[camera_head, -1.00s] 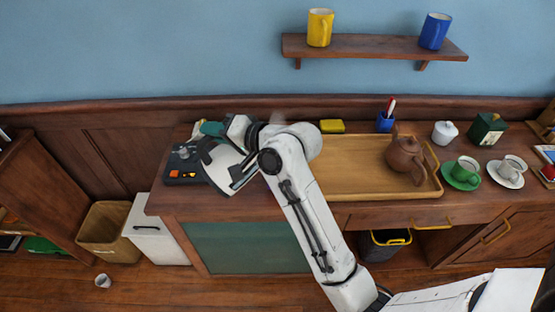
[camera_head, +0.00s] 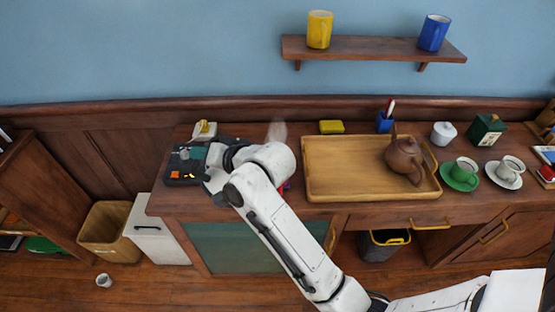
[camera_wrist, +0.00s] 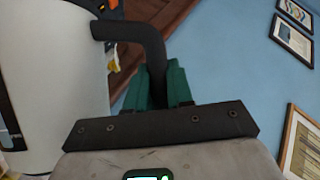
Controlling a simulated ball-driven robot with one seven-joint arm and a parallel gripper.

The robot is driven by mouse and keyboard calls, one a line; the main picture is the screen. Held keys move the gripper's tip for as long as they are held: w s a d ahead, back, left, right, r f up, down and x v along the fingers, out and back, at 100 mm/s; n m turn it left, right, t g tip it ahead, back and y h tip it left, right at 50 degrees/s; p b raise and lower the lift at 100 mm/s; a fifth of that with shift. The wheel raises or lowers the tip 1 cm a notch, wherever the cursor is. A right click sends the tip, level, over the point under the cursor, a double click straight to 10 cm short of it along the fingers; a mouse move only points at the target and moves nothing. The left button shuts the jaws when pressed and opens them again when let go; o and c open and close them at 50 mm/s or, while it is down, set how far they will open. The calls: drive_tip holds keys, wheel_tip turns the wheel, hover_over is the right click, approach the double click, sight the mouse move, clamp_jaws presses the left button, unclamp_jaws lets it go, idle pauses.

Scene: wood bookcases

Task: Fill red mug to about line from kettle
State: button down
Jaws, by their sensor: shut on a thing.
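In the wrist view the green fingers of my gripper (camera_wrist: 163,84) are shut on the black handle of the kettle (camera_wrist: 55,75). The kettle's pale grey body fills the left side of that view; its spout and lid are out of sight. In the head view my arm covers most of the kettle above the left part of the counter. A small red patch (camera_head: 285,187) shows at the right edge of my arm, perhaps the red mug; the rest of it is hidden. The mug's inside, its line and its level cannot be seen.
A dark appliance with orange lights (camera_head: 184,170) stands at the counter's left end. A wooden tray (camera_head: 330,180) with a brown teapot (camera_head: 404,158) lies right of my arm. A green cup (camera_head: 463,172) and a white cup (camera_head: 509,168) stand farther right. Faint steam (camera_head: 277,132) rises behind my arm.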

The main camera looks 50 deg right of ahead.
drive_tip(key=shift+w+a+f+n+g+h+b, duration=1.75)
drive_tip(key=shift+a+f+n+h+b, duration=0.9)
drive_tip(key=shift+a+f, duration=2.6)
drive_tip(key=r+p, duration=0.1)
drive_tip(key=p, duration=0.1)
drive_tip(key=d+r+p, duration=0.1)
drive_tip(key=r+p, duration=0.1)
drive_tip(key=shift+w+d+r, duration=0.1)
drive_tip(key=shift+d+r, duration=0.1)
drive_tip(key=shift+r, duration=0.05)
drive_tip(key=shift+f, duration=0.1)
